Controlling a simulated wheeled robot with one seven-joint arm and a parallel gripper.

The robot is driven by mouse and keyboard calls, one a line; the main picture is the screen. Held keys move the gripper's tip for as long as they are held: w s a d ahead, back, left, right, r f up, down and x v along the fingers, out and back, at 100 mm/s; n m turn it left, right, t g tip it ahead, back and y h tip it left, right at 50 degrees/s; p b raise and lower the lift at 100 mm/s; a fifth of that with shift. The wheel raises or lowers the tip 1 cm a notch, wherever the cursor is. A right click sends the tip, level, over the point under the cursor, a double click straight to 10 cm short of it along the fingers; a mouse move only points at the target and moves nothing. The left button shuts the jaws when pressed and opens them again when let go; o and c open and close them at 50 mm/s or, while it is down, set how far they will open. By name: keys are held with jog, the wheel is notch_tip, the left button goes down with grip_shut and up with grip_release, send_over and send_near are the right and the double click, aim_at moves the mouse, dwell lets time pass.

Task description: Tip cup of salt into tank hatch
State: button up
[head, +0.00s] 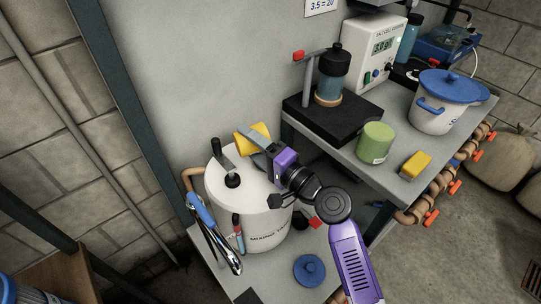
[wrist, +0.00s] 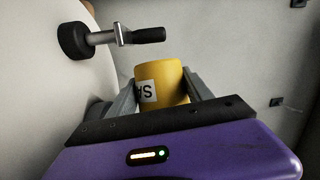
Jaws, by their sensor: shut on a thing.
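My gripper (head: 257,146) is shut on a yellow cup (head: 262,131) and holds it above the back of the white mixing tank (head: 262,215). The cup looks tilted onto its side in the head view. In the wrist view the cup (wrist: 172,80) sits between the two grey fingers, with part of a white label showing upside down. The cup's contents do not show. The tank top carries a black lever and a black knob (head: 232,181); the tank also fills the left of the wrist view (wrist: 35,90). I cannot make out a hatch opening.
A grey bench (head: 375,170) at right holds a black stand, a green canister (head: 376,143), a yellow block (head: 415,165) and a pot with a blue lid (head: 452,86). A blue disc (head: 309,270) lies on the lower shelf. A wall stands close behind the tank.

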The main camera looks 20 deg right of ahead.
jog(key=shift+d+r+m+t+b, duration=0.3)
jog(key=shift+m+b, duration=0.2)
jog(key=shift+m, duration=0.35)
jog(key=shift+d+r+m+t+b, duration=0.3)
jog(key=shift+m+b, duration=0.25)
jog(key=shift+m, duration=0.25)
jog(key=shift+d+r+m+t+b, duration=0.2)
jog(key=shift+m+t+b, duration=0.25)
jog(key=shift+m, duration=0.4)
dwell(3.5)
